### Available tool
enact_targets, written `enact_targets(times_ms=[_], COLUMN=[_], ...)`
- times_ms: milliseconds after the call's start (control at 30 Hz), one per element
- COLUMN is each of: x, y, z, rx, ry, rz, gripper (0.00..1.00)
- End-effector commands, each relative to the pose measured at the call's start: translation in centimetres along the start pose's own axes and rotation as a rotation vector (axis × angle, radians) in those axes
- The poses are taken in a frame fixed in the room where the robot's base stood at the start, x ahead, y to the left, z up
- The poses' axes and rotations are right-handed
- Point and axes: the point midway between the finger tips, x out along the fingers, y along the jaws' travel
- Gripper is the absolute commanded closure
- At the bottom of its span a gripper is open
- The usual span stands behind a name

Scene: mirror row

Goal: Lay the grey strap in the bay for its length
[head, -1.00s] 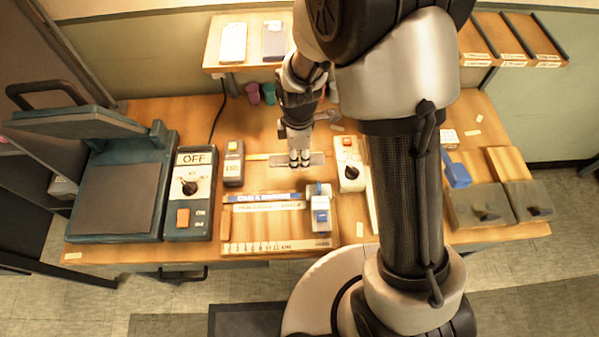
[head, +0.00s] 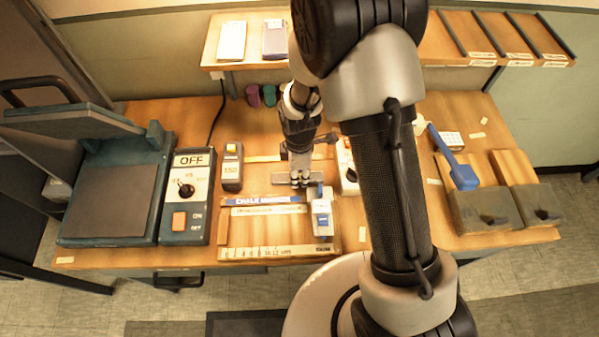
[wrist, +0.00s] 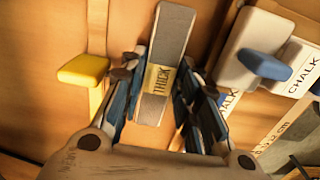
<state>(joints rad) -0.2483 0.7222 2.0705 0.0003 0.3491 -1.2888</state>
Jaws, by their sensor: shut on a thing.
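The grey strap (wrist: 176,32) has a yellow label reading THICK and runs lengthwise between my fingers in the wrist view. My gripper (wrist: 160,85) is shut on it.
A blue-and-white slider (head: 322,212) stands on the board's right, close to the strap. A yellow-topped block (head: 232,168) is left, a dial box (head: 347,172) right. The OFF control box (head: 188,195) and teal press (head: 110,205) fill the left. My arm hides the table's right-middle.

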Motion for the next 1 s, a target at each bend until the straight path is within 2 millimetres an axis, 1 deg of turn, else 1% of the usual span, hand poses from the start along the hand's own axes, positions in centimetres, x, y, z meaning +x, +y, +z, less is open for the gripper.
enact_targets(times_ms=[33,67,333,633,733,867,1000], x=[0.3,0.2,0.1,0.1,-0.5,-2.6,-5.9], y=[0.0,0.0,0.0,0.0,0.0,0.1,0.1], z=[0.0,0.0,0.0,0.0,0.0,0.0,0.0], rx=[0.0,0.0,0.0,0.0,0.0,0.0,0.0], ry=[0.0,0.0,0.0,0.0,0.0,0.001,0.001], rz=[0.0,0.0,0.0,0.0,0.0,0.004,0.004], gripper=[0.99,0.69,0.51,0.51,0.51,0.51,0.51])
